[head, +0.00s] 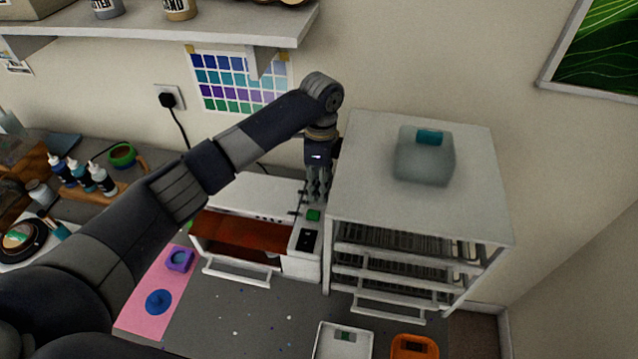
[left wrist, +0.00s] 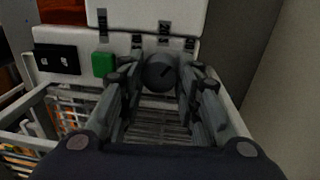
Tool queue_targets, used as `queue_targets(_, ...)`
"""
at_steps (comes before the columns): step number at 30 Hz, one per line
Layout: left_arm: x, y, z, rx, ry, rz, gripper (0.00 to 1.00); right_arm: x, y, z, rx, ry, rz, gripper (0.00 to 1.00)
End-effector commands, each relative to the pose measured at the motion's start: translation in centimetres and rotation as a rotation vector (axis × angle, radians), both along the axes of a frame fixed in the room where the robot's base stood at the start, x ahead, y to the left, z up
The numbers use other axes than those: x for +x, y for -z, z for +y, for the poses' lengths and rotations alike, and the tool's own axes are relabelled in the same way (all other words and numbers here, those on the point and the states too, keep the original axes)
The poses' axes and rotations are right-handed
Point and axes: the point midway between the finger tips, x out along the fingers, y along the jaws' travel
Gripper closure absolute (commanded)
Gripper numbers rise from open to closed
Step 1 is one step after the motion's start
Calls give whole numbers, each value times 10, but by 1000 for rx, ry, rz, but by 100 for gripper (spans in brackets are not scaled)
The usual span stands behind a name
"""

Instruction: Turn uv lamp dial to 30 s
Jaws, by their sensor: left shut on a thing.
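The white UV lamp (head: 256,196) stands on the bench, left of the white rack, with its front open on a red-brown inside. Its control panel has a green button (head: 313,215) and a black display (head: 306,240). In the left wrist view the green button (left wrist: 104,64) and display (left wrist: 57,59) sit left of a dark round dial (left wrist: 160,72). Small dark labels surround the dial; I cannot read its setting. My left gripper (head: 318,196) points down at the panel. In the wrist view, my left gripper (left wrist: 160,80) is shut on the dial, one finger on each side. My right gripper is out of view.
A white rack (head: 420,215) with wire shelves stands close to the right of the lamp, with a translucent container (head: 424,160) on top. A pink mat (head: 140,312), a white tray (head: 343,340) and an orange tray (head: 414,347) lie in front. A shelf (head: 200,45) hangs above.

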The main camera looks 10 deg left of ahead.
Motion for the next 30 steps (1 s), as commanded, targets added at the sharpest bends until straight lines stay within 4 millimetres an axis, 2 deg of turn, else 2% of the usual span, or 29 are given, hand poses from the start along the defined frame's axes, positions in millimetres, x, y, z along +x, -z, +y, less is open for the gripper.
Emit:
queue_targets(12,1,-2,-1,-2,170,-4,93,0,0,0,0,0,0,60)
queue_targets(28,1,-2,-1,-1,191,-5,93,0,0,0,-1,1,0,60)
queue_targets(29,1,-2,-1,-1,191,-5,62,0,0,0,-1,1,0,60)
queue_targets(30,1,-2,-1,-1,191,-4,53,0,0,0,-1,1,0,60)
